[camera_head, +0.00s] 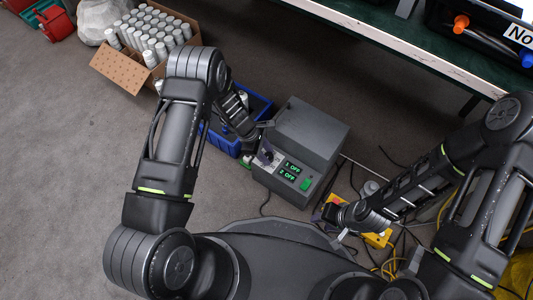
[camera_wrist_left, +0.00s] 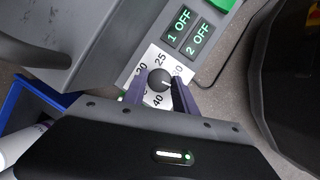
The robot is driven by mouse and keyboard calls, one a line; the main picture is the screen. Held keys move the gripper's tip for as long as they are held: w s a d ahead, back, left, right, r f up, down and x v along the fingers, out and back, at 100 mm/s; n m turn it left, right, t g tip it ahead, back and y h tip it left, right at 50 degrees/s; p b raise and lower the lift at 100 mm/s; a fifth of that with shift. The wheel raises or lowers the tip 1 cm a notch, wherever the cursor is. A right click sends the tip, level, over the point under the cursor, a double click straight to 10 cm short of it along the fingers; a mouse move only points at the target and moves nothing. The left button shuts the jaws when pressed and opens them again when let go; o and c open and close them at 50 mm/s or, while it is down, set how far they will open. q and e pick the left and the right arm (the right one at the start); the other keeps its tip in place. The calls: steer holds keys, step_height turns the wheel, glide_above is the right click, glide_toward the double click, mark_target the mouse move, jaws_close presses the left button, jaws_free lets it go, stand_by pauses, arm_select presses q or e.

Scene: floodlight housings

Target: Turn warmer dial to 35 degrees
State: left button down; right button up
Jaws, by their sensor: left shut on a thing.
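The warmer is a grey box (camera_head: 306,135) on the floor, with a sloped front panel. Its two displays (camera_wrist_left: 188,32) read "1 OFF" and "2 OFF". The black round dial (camera_wrist_left: 160,80) sits on a white scale plate (camera_wrist_left: 149,57) with 20, 25, 30 and 40 visible; the 35 is hidden. The dial's pale mark points right in the left wrist view, towards a finger. My left gripper (camera_wrist_left: 161,88) is shut on the dial, one finger on each side. It also shows in the head view (camera_head: 268,152). My right gripper (camera_head: 338,222) is right of the warmer; its fingers are unclear.
A blue crate (camera_head: 258,105) stands just left of the warmer. A cardboard box (camera_head: 122,68) of white cylinders is at the upper left. A yellow box (camera_head: 378,239) and loose cables lie by my right gripper. A green shelf (camera_head: 390,30) crosses the top right.

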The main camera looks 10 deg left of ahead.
arm_select(q)
steer(key=shift+w+m+g, duration=0.1)
steer(key=shift+m+g, duration=0.3)
steer(key=shift+m, duration=0.6)
steer(key=c, duration=1)
jaws_free()
steer(key=p+v, duration=0.2)
steer(key=v, duration=0.4)
steer(key=shift+a+r, duration=0.1)
steer(key=shift+r, duration=0.3)
steer(key=shift+a+r, duration=0.25)
steer(key=shift+r, duration=0.2)
